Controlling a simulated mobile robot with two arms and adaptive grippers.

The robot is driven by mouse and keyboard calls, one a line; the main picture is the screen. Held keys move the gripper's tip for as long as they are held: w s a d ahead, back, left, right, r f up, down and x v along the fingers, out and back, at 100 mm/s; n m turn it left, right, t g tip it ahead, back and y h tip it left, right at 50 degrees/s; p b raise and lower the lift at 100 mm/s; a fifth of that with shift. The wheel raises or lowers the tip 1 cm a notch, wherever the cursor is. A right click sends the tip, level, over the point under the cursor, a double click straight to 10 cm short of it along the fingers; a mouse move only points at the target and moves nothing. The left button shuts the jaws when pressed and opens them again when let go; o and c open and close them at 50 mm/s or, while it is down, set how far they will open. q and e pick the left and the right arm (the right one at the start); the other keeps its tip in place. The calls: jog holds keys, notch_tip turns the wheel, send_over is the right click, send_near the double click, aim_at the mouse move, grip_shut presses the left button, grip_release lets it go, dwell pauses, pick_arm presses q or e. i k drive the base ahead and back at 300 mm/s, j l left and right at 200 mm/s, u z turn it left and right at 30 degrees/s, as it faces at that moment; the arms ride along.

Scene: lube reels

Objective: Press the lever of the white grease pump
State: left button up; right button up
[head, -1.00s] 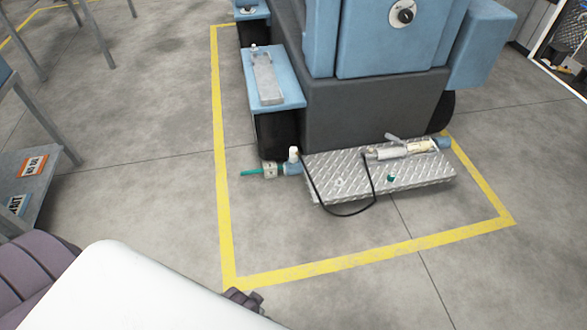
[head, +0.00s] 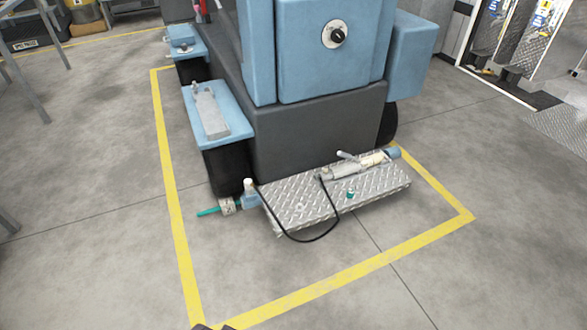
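The grease pump (head: 352,170), with a cream-white end section and a grey metal body, lies on a diamond-plate step (head: 290,210) at the foot of the blue machine. A short grey lever (head: 345,155) sticks up from its top, tilted to the left. A black hose (head: 330,232) loops from the pump over the front of the step. Neither gripper can be made out; only a small dark tip of my own body shows at the bottom edge. Nothing of mine is near the pump.
The blue and grey machine (head: 315,130) stands right behind the step. A blue side box (head: 225,105) with a grey pedal is at its left. A green-ended fitting (head: 208,211) juts left. Yellow floor lines (head: 320,285) surround it. The floor in front is clear.

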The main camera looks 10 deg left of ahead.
aim_at(339, 153)
jog(key=i+j, duration=0.15)
jog(key=i, duration=0.45)
jog(key=i+j, duration=0.1)
jog(key=i, duration=0.45)
jog(key=i+j+u, duration=0.1)
jog(key=i, duration=0.5)
